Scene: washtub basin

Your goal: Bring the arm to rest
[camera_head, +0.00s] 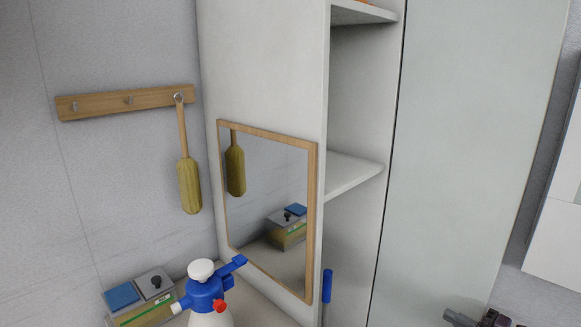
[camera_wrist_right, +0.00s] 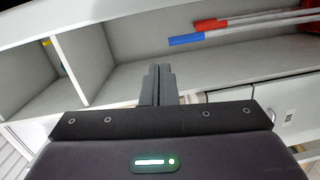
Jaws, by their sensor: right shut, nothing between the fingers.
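My right gripper (camera_head: 453,316) shows only at the bottom right edge of the head view, with part of the arm cut off by the frame. In the right wrist view the fingers of my right gripper (camera_wrist_right: 159,72) are together, with nothing between them. They point towards a pale shelf unit and touch nothing that I can see. My left gripper is in neither view.
A wooden hook rail (camera_head: 128,101) holds a hanging brush (camera_head: 189,186). A framed mirror (camera_head: 270,215) is on the cabinet side. A spray bottle (camera_head: 207,290) and a box (camera_head: 140,300) stand below. Red- and blue-ended poles (camera_wrist_right: 240,28) show in the wrist view.

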